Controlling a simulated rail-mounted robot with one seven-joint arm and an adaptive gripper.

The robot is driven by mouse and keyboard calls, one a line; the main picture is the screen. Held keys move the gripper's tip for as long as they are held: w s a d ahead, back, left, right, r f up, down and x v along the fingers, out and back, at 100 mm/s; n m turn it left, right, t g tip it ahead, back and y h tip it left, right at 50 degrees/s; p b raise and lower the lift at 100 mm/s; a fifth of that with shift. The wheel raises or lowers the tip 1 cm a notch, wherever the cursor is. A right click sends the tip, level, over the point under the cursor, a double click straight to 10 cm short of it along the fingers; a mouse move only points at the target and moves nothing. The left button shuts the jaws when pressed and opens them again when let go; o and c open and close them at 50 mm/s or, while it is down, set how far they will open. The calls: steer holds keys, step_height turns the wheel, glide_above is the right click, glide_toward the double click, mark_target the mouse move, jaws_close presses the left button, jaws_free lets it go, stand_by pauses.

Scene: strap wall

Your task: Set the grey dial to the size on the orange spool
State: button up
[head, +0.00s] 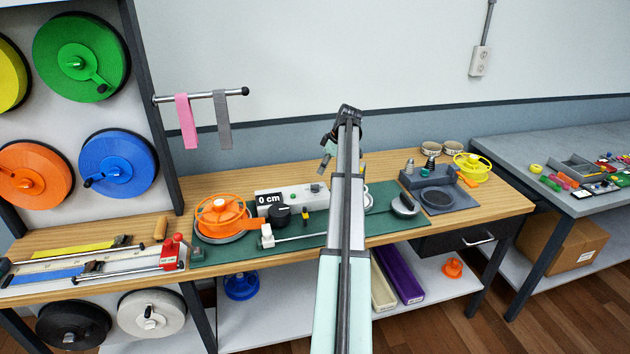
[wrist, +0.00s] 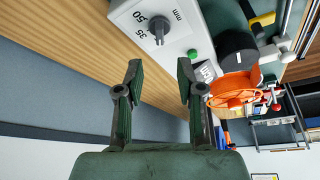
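The grey dial (wrist: 158,29) sits on the face of a white box, with the marks 35 and 50 and the letters mm beside it. In the head view the dial (head: 315,188) is at the right end of the box. The orange spool (head: 221,213) lies on a round grey base to the left of the box; it also shows in the wrist view (wrist: 236,90). I cannot read a size on it. My gripper (wrist: 160,72) is open and empty, with the dial beyond its fingertips. In the head view my gripper (head: 326,160) is partly hidden by my arm.
The white box (head: 290,198) has a 0 cm display (head: 269,199), a green button (wrist: 192,54) and a black knob (head: 279,215) in front. A rod with a pink strap (head: 186,121) and a grey strap (head: 222,120) sticks out from the reel rack, left of my gripper.

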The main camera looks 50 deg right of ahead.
mark_target(314, 185)
steer(key=p+x, duration=0.2)
steer(key=x, duration=0.6)
steer(key=shift+f, duration=0.25)
jaws_close()
